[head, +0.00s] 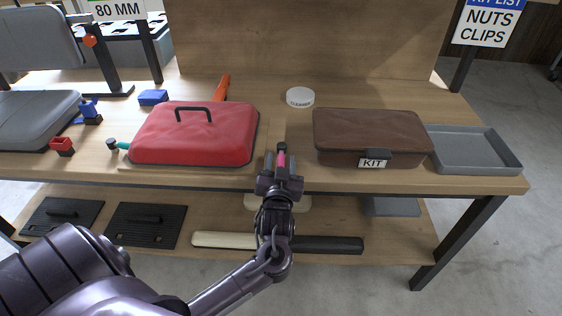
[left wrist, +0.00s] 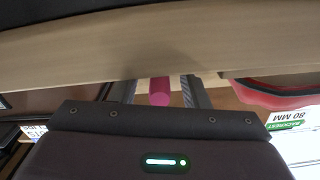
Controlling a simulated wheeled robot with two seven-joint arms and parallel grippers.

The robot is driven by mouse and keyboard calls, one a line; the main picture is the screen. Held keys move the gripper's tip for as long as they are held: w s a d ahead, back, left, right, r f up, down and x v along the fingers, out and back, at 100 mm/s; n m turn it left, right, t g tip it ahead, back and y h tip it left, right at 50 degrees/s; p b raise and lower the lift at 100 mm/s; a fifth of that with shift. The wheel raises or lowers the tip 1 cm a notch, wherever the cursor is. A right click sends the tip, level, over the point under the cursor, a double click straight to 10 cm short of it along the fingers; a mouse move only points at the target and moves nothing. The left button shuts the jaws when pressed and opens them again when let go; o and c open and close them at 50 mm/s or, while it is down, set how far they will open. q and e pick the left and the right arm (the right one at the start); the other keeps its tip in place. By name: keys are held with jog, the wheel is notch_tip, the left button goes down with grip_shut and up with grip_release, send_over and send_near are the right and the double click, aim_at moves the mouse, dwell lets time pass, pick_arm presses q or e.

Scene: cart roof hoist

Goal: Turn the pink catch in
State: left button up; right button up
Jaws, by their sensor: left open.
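The pink catch (head: 282,160) shows at the front part of the bench top, between the red lid and the brown kit box. It has a dark end in the head view. My left gripper (head: 281,172) reaches it from the front and hides part of it. In the left wrist view the pink catch (left wrist: 159,91) lies between the two open fingers of my left gripper (left wrist: 164,93), with gaps at its sides. My right gripper is in neither view.
The red lid (head: 195,135) stands to the left and the brown kit box (head: 370,135) to the right, with a grey tray (head: 475,150) beyond it. A white round cleaner tin (head: 300,97) sits behind. A lower shelf (head: 400,240) holds black panels (head: 145,225).

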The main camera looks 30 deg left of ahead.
pick_arm(q)
jog(key=shift+c, duration=0.2)
grip_shut()
jog(key=shift+a, duration=0.1)
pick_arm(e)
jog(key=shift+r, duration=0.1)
pick_arm(q)
jog(key=shift+a+r+m+h+p, duration=0.15)
jog(key=shift+m+h+p, duration=0.15)
jog(key=shift+h+p, duration=0.1)
jog(key=shift+s+a+m+t+h, duration=0.15)
jog(key=shift+a+m+t+h, duration=0.05)
jog(key=shift+m+t+h, duration=0.25)
jog(key=shift+a+m+t+h+p, duration=0.2)
jog(key=shift+m+t+h+p, duration=0.35)
jog(key=shift+h, duration=0.6)
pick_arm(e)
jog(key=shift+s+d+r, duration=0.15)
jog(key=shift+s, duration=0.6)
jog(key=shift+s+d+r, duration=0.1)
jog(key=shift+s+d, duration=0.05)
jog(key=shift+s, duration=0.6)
pick_arm(q)
jog(key=shift+o, duration=0.2)
grip_release()
